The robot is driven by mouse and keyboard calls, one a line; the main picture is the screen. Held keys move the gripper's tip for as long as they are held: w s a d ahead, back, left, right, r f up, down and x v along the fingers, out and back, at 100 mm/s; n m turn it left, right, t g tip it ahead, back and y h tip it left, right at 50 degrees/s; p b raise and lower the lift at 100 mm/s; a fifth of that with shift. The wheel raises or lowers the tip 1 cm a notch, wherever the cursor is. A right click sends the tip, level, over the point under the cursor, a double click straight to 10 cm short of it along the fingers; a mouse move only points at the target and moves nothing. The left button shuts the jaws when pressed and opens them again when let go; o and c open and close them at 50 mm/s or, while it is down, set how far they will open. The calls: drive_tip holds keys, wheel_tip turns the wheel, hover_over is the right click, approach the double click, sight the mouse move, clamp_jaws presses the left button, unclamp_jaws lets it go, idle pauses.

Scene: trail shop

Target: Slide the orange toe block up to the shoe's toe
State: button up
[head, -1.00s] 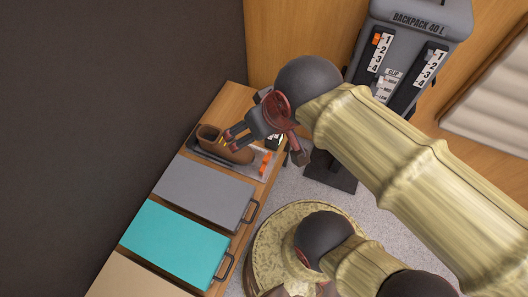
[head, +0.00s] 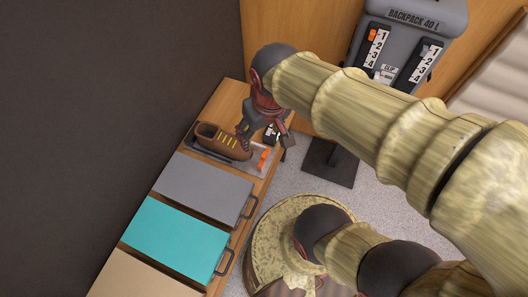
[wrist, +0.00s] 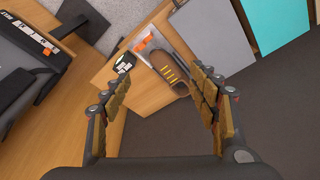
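The brown shoe (head: 222,141) with yellow laces lies on a pale measuring plate (head: 257,169) at the wooden bench's far end. It also shows in the wrist view (wrist: 172,74). The orange toe block (head: 263,154) sits on the plate beyond the shoe's toe. In the wrist view the block (wrist: 142,42) appears slightly apart from the toe. My gripper (head: 242,137) points down beside the shoe in the head view, partly covering the plate's back edge. The wrist view shows its fingers (wrist: 163,88) wide apart with nothing between them.
A black item with white labels (wrist: 123,63) lies beside the plate. A grey panel (head: 203,187) and a teal panel (head: 175,245), each with a handle, lie along the bench. A grey backpack stand (head: 410,45) is at the back right. A dark wall (head: 100,100) borders the bench on the left.

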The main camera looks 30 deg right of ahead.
drive_tip(key=w+d+f+g, duration=0.1)
drive_tip(key=f, duration=0.2)
drive_tip(key=d+f+g+p, duration=0.1)
drive_tip(key=f, duration=0.3)
drive_tip(key=w+d+f+g, duration=0.1)
drive_tip(key=f, duration=0.3)
drive_tip(key=shift+w+d+f, duration=0.2)
drive_tip(key=shift+w, duration=0.15)
drive_tip(key=c, duration=0.4)
drive_tip(key=n+p, duration=0.2)
drive_tip(key=n, duration=0.5)
hover_over(264, 154)
drive_tip(key=f, duration=1.7)
drive_tip(key=shift+s+a+f, duration=0.1)
drive_tip(key=shift+s+f, duration=0.2)
drive_tip(key=shift+w+f+n, duration=0.15)
drive_tip(key=shift+w+n, duration=0.15)
drive_tip(key=shift+n, duration=0.1)
drive_tip(key=shift+f+b, duration=1.15)
drive_tip(key=shift+f, duration=2.6)
drive_tip(key=shift+c, duration=1)
